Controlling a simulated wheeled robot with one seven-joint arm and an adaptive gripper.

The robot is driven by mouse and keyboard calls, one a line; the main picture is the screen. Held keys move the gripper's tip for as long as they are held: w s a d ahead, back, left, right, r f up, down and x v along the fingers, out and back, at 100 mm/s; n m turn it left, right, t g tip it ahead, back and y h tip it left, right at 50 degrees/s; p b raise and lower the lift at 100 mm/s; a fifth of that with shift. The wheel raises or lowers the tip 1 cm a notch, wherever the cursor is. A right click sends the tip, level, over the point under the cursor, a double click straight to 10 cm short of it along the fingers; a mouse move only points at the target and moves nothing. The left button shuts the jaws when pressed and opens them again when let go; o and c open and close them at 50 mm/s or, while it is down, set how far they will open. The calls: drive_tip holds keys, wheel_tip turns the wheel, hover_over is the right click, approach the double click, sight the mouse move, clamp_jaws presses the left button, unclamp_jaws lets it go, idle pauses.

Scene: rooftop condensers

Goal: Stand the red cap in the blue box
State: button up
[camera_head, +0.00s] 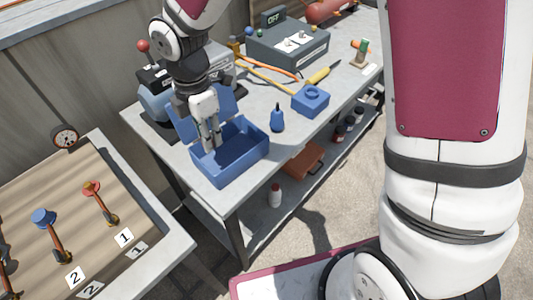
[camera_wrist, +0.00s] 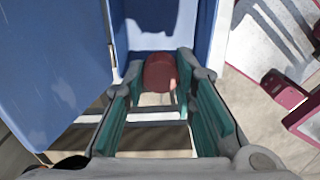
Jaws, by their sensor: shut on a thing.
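The open blue box (camera_head: 245,172) stands at the near left corner of the grey workbench, with blue upright panels behind it. My gripper (camera_head: 212,145) points down into the back left part of the box. In the wrist view, my gripper (camera_wrist: 160,78) is shut on the dark red, rounded cap (camera_wrist: 160,70), which sits between its green-padded fingers. Blue box walls (camera_wrist: 204,35) show around and beyond it. The cap is hidden in the head view. I cannot tell whether it touches the box floor.
A blue bottle (camera_head: 277,119) and a blue block with a round opening (camera_head: 311,99) stand right of the box. A yellow screwdriver (camera_head: 319,76) and a grey control unit (camera_head: 287,43) lie farther back. A panel (camera_head: 66,197) with red and blue valves is at left.

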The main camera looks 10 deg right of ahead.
hover_over(220, 166)
wheel_tip(220, 166, down, 6)
drive_tip(key=shift+d+r+b, duration=0.15)
drive_tip(key=shift+r+b, duration=0.05)
drive_tip(key=shift+b, duration=0.15)
drive_tip(key=shift+f, duration=2.2)
drive_tip(key=o, duration=0.8)
drive_tip(key=shift+f+b, duration=0.15)
drive_tip(key=shift+b, duration=0.15)
drive_tip(key=shift+c, duration=0.2)
wheel_tip(220, 166, up, 12)
drive_tip(key=shift+r+p, duration=0.2)
drive_tip(key=shift+p, duration=0.6)
